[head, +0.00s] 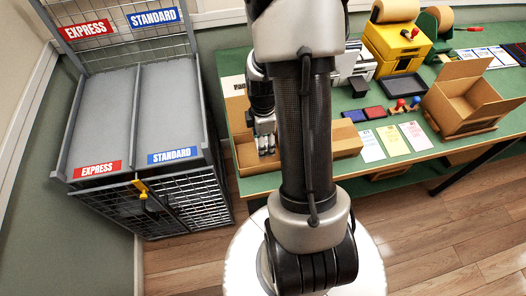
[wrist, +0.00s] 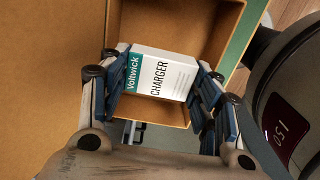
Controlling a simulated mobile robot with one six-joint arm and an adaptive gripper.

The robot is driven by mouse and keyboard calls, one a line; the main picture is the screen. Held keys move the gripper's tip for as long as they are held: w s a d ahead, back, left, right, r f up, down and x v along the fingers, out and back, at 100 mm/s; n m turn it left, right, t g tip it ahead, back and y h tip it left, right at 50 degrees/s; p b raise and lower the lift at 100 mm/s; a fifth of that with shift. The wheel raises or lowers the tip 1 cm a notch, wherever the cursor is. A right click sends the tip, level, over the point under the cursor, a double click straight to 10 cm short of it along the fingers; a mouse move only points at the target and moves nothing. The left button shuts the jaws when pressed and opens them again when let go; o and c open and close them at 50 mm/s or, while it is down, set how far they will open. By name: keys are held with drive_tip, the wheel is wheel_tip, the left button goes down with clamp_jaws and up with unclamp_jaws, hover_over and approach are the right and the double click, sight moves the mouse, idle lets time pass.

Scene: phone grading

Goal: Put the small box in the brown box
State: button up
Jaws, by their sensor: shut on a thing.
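The small box (wrist: 162,75) is white and teal, marked "Voltwick CHARGER". In the wrist view my gripper (wrist: 163,66) is shut on it, with one blue-padded finger on each side. The small box is over the opening of a brown box (wrist: 218,22). I cannot tell how far above its floor the small box is. In the head view my gripper (head: 265,143) is over the left part of the brown box (head: 345,140) at the near edge of the green table. My arm hides the middle of the brown box, and the small box cannot be made out there.
An open cardboard box (head: 472,100) stands at the right of the green table (head: 420,150). Price-like cards (head: 392,141), ink pads (head: 373,113) and a yellow machine (head: 396,48) are also there. A wire rack (head: 135,115) marked EXPRESS and STANDARD stands at left.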

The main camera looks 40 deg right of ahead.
drive_tip(key=shift+f+b, duration=0.65)
drive_tip(key=shift+f, duration=1.8)
drive_tip(key=shift+f, duration=0.1)
drive_tip(key=shift+f, duration=0.15)
drive_tip(key=o, duration=0.8)
drive_tip(key=shift+c, duration=0.2)
